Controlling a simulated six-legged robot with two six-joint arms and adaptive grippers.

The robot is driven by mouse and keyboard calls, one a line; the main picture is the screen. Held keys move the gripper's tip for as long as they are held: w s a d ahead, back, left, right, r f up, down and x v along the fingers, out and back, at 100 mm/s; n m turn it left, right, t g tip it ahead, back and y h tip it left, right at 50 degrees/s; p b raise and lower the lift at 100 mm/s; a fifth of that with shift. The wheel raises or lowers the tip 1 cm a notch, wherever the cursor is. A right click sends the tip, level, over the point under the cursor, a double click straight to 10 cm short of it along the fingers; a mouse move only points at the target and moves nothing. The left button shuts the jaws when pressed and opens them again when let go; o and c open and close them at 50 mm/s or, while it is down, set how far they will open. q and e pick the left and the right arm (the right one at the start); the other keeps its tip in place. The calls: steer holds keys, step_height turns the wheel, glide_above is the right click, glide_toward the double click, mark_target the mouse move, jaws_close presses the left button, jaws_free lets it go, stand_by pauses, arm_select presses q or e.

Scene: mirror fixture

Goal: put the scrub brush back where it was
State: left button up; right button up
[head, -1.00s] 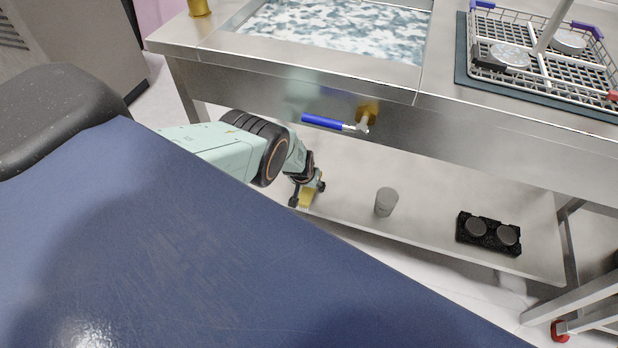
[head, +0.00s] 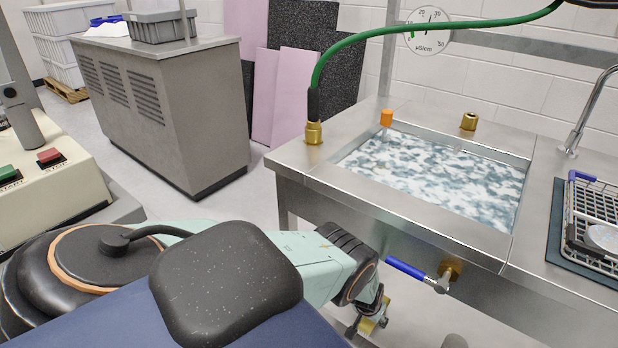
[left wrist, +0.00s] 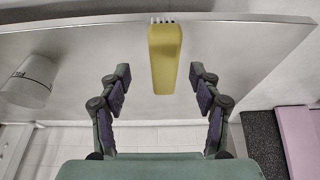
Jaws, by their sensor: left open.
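The yellow block-shaped thing with pale tufts at its far end, which looks like the scrub brush (left wrist: 164,58), is on the steel lower shelf (left wrist: 80,65), near its edge, in the left wrist view. My left gripper (left wrist: 160,78) is open, its two fingers apart on either side of the brush's near end; I see gaps on both sides. In the head view my left gripper (head: 371,318) is low beside the sink bench, with a bit of yellow (head: 367,327) at its fingers. My right gripper is not in view.
Above is the steel bench with a water-filled basin (head: 430,175) and a blue-handled valve (head: 407,269) close to my left arm. A dish rack (head: 597,215) sits at the right. A grey cabinet (head: 165,110) stands behind.

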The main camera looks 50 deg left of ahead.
arm_select(q)
steer(key=s+d+r+g, duration=0.2)
steer(key=s, duration=0.8)
steer(key=s+d+r+m+g, duration=0.1)
steer(key=s+d+g, duration=0.15)
steer(key=s, duration=0.85)
steer(key=s+d+r+g, duration=0.1)
steer(key=s+d+r, duration=0.15)
steer(key=s, duration=0.75)
steer(key=s+d+r+t, duration=0.1)
steer(key=d+r, duration=0.1)
steer(key=r, duration=0.6)
steer(key=s+d+r+m+h, duration=0.1)
steer(key=s+d+r, duration=0.1)
steer(key=r, duration=0.5)
steer(key=shift+s+d+r+t, duration=0.15)
steer(key=shift+s+r+t, duration=0.15)
steer(key=shift+r+t, duration=0.1)
